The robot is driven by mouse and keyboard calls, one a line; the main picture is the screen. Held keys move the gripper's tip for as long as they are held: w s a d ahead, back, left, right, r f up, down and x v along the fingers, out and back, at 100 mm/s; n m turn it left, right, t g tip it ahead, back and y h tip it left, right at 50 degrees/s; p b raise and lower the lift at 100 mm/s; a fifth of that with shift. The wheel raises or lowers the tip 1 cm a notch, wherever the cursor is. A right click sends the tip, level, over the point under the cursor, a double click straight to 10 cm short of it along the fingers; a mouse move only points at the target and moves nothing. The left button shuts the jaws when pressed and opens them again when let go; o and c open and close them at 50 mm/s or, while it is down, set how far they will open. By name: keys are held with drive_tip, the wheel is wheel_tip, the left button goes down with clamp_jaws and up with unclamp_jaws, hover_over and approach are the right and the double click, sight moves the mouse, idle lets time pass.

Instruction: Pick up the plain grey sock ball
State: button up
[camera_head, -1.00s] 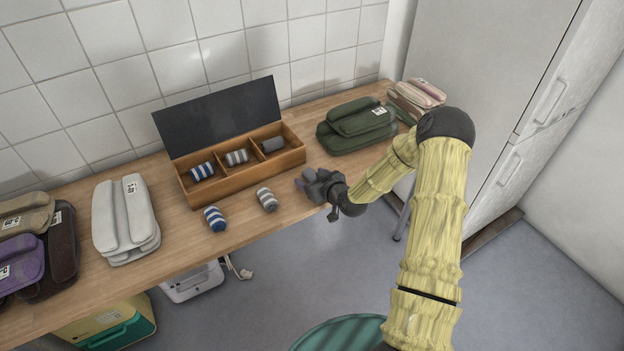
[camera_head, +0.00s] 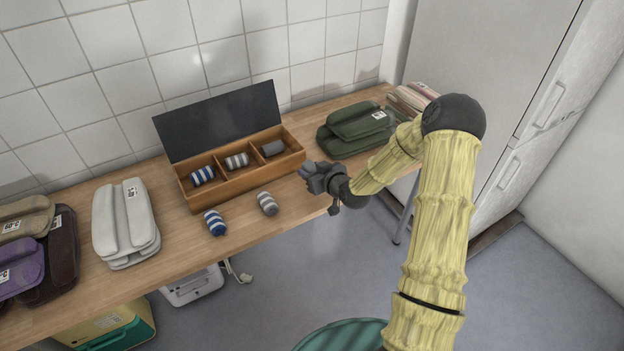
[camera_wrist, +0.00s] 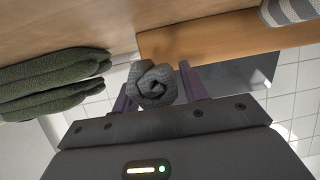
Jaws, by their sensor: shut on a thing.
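The plain grey sock ball (camera_wrist: 152,84) shows in the wrist view as a rolled grey spiral between the two purple fingers of my gripper (camera_wrist: 158,88). My gripper is shut on it. In the head view my gripper (camera_head: 312,172) is just off the right front corner of the wooden box, over the table's front edge, and the held sock ball is hidden there. Another plain grey sock ball (camera_head: 272,148) lies in the box's right compartment.
The open wooden box (camera_head: 240,185) also holds a blue-striped and a grey-striped sock ball. A blue-striped ball (camera_head: 215,222) and a grey-striped ball (camera_head: 267,203) lie in front. Green towels (camera_head: 345,144) are behind my gripper; a white towel (camera_head: 125,225) is at left.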

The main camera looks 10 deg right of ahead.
sight(311, 170)
wheel_tip(311, 170, up, 5)
drive_tip(key=shift+r, duration=0.1)
idle(0.8)
drive_tip(key=p, duration=0.1)
drive_tip(key=s+p, duration=0.1)
drive_tip(key=p, duration=0.1)
drive_tip(key=shift+s+a+r+m+p, duration=0.15)
drive_tip(key=shift+s+a+m+p, duration=0.1)
drive_tip(key=shift+a+m+p, duration=0.05)
drive_tip(key=s+d+m+t+h+p, duration=0.1)
drive_tip(key=s+m+h+p, duration=0.2)
drive_tip(key=s+p, duration=0.7)
drive_tip(key=shift+m+h, duration=0.3)
drive_tip(key=shift+h, duration=0.6)
drive_tip(key=shift+f, duration=0.2)
drive_tip(key=s+f, duration=0.4)
drive_tip(key=f, duration=0.1)
drive_tip(key=shift+s+f, duration=0.2)
